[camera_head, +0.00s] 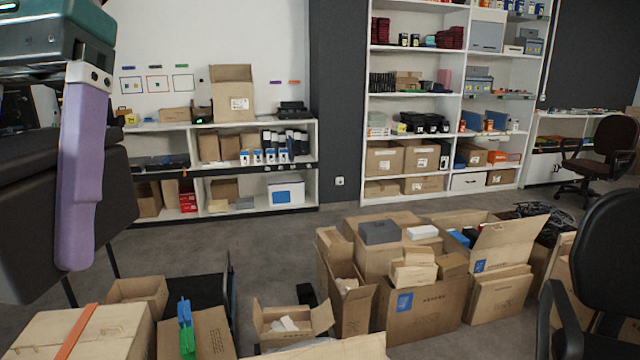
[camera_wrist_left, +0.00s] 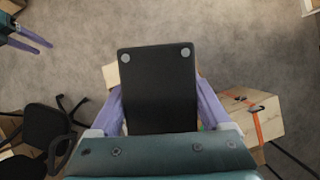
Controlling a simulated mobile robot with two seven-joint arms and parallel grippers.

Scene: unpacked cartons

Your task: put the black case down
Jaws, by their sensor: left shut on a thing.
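The black case (camera_head: 25,205) is at the left edge of the head view, partly hidden by a purple finger of my left gripper (camera_head: 82,170). In the left wrist view the black case (camera_wrist_left: 160,70) is a dark flat block with two grey round spots at its far corners. It lies between the two purple fingers of the left gripper (camera_wrist_left: 158,100), which is shut on it. The case is held up in the air, above the boxes. My right gripper (camera_wrist_left: 32,42) shows small at the upper left of the left wrist view, its fingers apart and empty.
A carton with an orange strap (camera_head: 90,330) stands below the case. A low shelf (camera_head: 340,150) with boxes and devices stands along the wall. Open cartons (camera_head: 425,310) crowd the middle floor. Black chairs (camera_head: 605,265) stand at right. Grey floor (camera_head: 270,240) is bare before the shelf.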

